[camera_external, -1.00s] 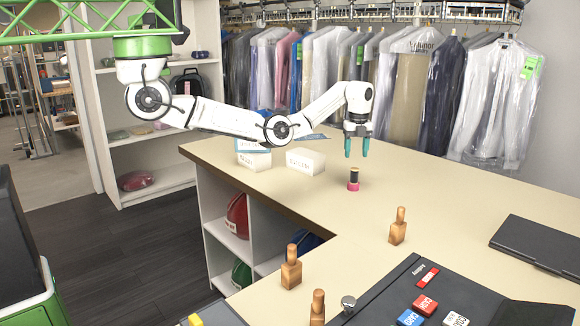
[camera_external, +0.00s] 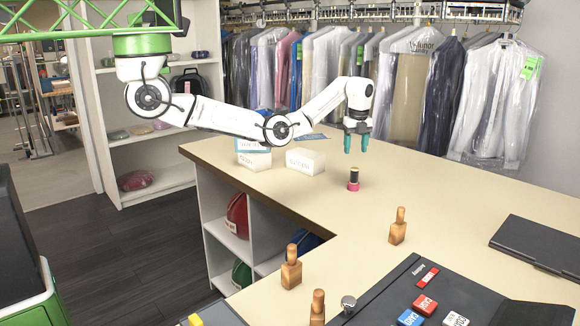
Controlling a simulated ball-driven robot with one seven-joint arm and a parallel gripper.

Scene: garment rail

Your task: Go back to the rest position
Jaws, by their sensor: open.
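My gripper (camera_external: 356,144) points down with its two teal fingers apart and nothing between them. It hangs above the counter (camera_external: 440,206), over a small black and pink spool-like object (camera_external: 353,179) and clear of it. The white arm reaches in from the green mount at the upper left.
White boxes (camera_external: 305,161) stand at the counter's back left. Wooden stamp-like pieces (camera_external: 397,226) stand on the counter, near a dark mat (camera_external: 385,302) with coloured blocks. A black folder (camera_external: 540,246) lies at right. Bagged garments (camera_external: 408,85) hang behind; shelves stand at left.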

